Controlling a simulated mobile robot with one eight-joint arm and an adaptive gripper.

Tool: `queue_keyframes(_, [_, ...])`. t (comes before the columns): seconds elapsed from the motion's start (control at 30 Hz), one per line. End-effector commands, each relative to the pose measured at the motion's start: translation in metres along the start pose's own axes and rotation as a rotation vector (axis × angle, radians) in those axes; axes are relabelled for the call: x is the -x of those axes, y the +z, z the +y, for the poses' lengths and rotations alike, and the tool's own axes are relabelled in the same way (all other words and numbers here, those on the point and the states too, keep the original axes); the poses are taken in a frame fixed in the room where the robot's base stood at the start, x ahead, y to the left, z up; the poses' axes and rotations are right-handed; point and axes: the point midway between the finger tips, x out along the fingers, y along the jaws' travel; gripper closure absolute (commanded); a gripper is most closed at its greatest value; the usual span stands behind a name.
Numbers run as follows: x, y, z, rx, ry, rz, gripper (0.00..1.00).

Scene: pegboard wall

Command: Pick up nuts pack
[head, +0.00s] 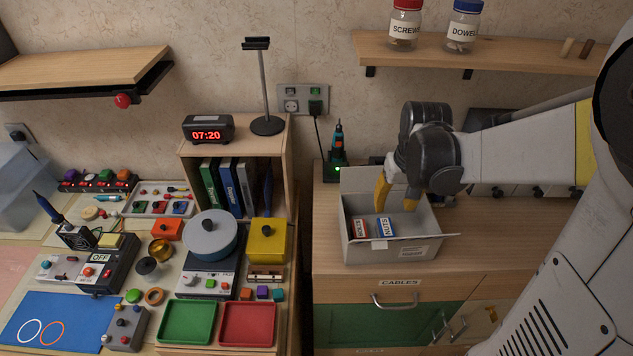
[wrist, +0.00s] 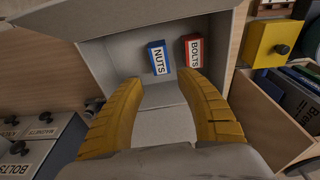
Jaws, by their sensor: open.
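The nuts pack (head: 385,227) is a small blue box with a white label. It stands in an open grey box (head: 408,251) on the wooden cabinet. In the wrist view the nuts pack (wrist: 157,57) lies ahead of the fingers, a little left of centre between them. A red bolts pack (head: 360,228) stands close to its left in the head view; in the wrist view the bolts pack (wrist: 192,52) is to its right. My gripper (head: 397,192) is open and empty, above the box and the packs. Its yellow fingers (wrist: 160,108) are spread wide, apart from both packs.
The grey box's walls and folded-out flaps surround the packs. A screwdriver in a charging stand (head: 336,150) is just behind left of the box. A wooden shelf (head: 480,54) with jars is above. Drawer units stand behind my arm. The cabinet top right of the box is clear.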

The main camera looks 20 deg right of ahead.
Motion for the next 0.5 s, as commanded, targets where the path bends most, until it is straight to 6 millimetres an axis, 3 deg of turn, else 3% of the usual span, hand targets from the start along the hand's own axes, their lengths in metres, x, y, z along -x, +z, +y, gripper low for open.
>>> queue_keyframes(0.3, [-0.051, 0.001, 0.002, -0.003, 0.000, -0.007, 0.57])
queue_keyframes(0.5, [-0.062, 0.002, 0.002, -0.003, 0.000, -0.006, 0.57])
